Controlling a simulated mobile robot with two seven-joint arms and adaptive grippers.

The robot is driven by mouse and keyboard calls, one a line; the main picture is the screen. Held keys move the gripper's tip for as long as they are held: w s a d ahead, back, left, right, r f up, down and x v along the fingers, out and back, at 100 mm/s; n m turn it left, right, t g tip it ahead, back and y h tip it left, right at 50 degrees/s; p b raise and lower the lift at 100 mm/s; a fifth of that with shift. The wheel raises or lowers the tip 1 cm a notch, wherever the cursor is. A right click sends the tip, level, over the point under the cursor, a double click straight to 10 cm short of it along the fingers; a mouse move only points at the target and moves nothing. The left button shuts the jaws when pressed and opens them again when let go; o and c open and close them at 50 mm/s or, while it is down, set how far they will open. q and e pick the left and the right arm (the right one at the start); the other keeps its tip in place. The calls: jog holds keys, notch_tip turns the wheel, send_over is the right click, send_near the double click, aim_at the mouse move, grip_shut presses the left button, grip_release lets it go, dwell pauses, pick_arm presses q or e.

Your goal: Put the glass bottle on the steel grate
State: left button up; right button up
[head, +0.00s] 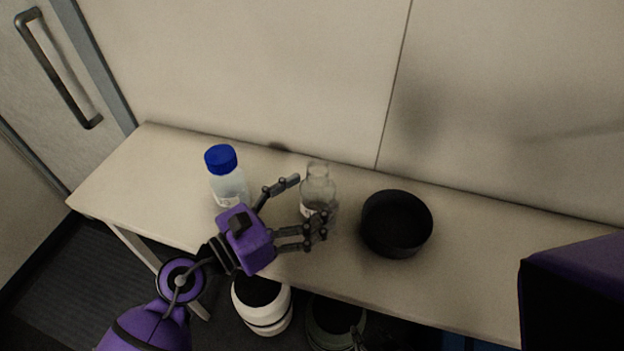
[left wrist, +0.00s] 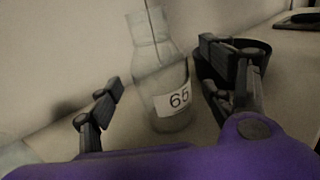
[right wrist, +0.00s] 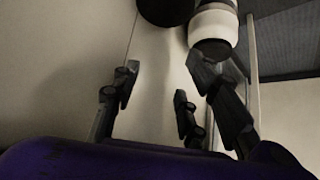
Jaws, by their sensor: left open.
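The clear glass bottle (head: 317,184) stands upright on the long table, left of a black round pan. In the left wrist view the bottle (left wrist: 158,75) shows a white label reading 65. My left gripper (head: 307,204) is open, with fingers on either side of the bottle; I cannot tell whether any finger touches it. I cannot make out a steel grate. A dark flat thing (left wrist: 297,20) at the left wrist view's upper right is unclear.
A blue-capped bottle (head: 229,183) stands left of my left gripper. The black pan (head: 396,226) sits close to the right of the glass bottle. The table (head: 480,265) is bare right of the pan.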

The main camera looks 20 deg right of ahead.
pick_arm(q)
jog(key=shift+x, duration=1.2)
jog(key=shift+r, duration=0.1)
jog(key=c, duration=1.6)
